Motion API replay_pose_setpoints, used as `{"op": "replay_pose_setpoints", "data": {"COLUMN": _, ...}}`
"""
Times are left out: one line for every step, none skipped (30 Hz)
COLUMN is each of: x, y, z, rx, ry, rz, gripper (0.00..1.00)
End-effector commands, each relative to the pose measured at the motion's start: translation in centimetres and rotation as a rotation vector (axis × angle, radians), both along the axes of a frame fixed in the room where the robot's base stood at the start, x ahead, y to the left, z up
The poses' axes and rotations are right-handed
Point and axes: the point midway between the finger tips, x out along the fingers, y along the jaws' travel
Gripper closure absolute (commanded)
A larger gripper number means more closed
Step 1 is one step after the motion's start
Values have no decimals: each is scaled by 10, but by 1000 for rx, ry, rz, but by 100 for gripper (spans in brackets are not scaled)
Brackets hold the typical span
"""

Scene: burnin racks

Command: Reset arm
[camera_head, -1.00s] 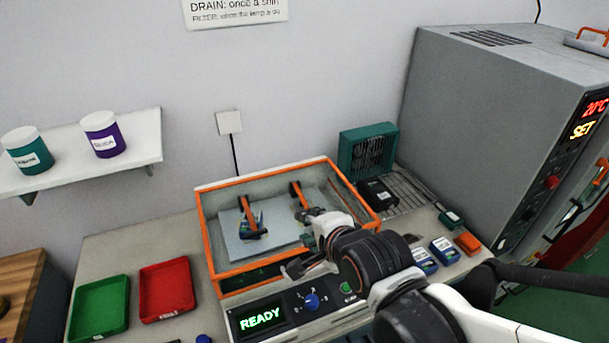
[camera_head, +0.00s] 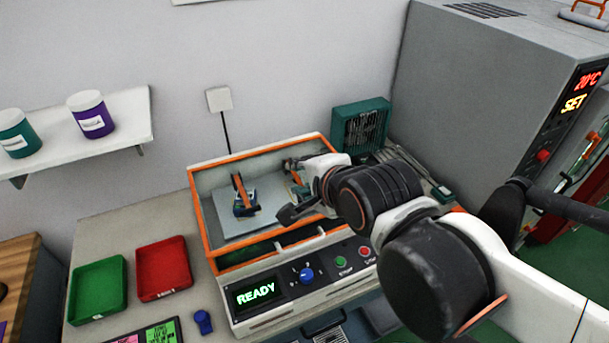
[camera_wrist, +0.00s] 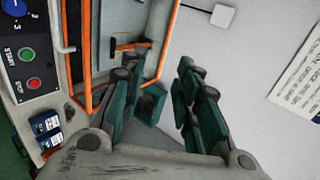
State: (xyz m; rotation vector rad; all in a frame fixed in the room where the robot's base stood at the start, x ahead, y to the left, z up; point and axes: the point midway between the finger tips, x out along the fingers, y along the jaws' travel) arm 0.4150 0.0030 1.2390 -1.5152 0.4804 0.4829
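My gripper (camera_wrist: 155,78) shows in the wrist view with its two dark teal fingers apart and nothing held between them. In the head view my arm reaches in from the right, and its end is above the right part of an orange-rimmed open box (camera_head: 207,238). Inside the box, a grey plate (camera_head: 228,222) carries a small board (camera_head: 247,203) under an orange clamp bar (camera_head: 238,190). My arm's end hides part of the second clamp area. The box also shows at the left of the wrist view.
The box's front panel reads READY (camera_head: 255,294), with a blue knob (camera_head: 306,275) and buttons. Green (camera_head: 97,290) and red (camera_head: 163,268) trays lie left. A teal fan unit (camera_head: 360,127) and a large grey oven (camera_head: 480,90) stand right. A shelf (camera_head: 130,125) holds two jars.

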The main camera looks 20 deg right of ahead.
Motion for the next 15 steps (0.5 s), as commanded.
{"op": "replay_pose_setpoints", "data": {"x": 0, "y": 0, "z": 0, "rx": 0, "ry": 0, "rz": 0, "gripper": 70}}
{"op": "replay_pose_setpoints", "data": {"x": 0, "y": 0, "z": 0, "rx": 0, "ry": 0, "rz": 0, "gripper": 70}}
{"op": "replay_pose_setpoints", "data": {"x": 0, "y": 0, "z": 0, "rx": 0, "ry": 0, "rz": 0, "gripper": 70}}
{"op": "replay_pose_setpoints", "data": {"x": 0, "y": 0, "z": 0, "rx": 0, "ry": 0, "rz": 0, "gripper": 70}}
{"op": "replay_pose_setpoints", "data": {"x": 0, "y": 0, "z": 0, "rx": 0, "ry": 0, "rz": 0, "gripper": 70}}
{"op": "replay_pose_setpoints", "data": {"x": 0, "y": 0, "z": 0, "rx": 0, "ry": 0, "rz": 0, "gripper": 70}}
{"op": "replay_pose_setpoints", "data": {"x": 0, "y": 0, "z": 0, "rx": 0, "ry": 0, "rz": 0, "gripper": 70}}
{"op": "replay_pose_setpoints", "data": {"x": 0, "y": 0, "z": 0, "rx": 0, "ry": 0, "rz": 0, "gripper": 70}}
{"op": "replay_pose_setpoints", "data": {"x": 0, "y": 0, "z": 0, "rx": 0, "ry": 0, "rz": 0, "gripper": 70}}
{"op": "replay_pose_setpoints", "data": {"x": 0, "y": 0, "z": 0, "rx": 0, "ry": 0, "rz": 0, "gripper": 70}}
{"op": "replay_pose_setpoints", "data": {"x": 0, "y": 0, "z": 0, "rx": -2, "ry": 0, "rz": 1, "gripper": 70}}
{"op": "replay_pose_setpoints", "data": {"x": 0, "y": 0, "z": -1, "rx": -8, "ry": 2, "rz": 6, "gripper": 70}}
{"op": "replay_pose_setpoints", "data": {"x": 0, "y": 0, "z": -2, "rx": -17, "ry": 5, "rz": 12, "gripper": 70}}
{"op": "replay_pose_setpoints", "data": {"x": -1, "y": 0, "z": -4, "rx": -33, "ry": 8, "rz": 23, "gripper": 70}}
{"op": "replay_pose_setpoints", "data": {"x": -2, "y": 0, "z": -8, "rx": -64, "ry": 17, "rz": 45, "gripper": 70}}
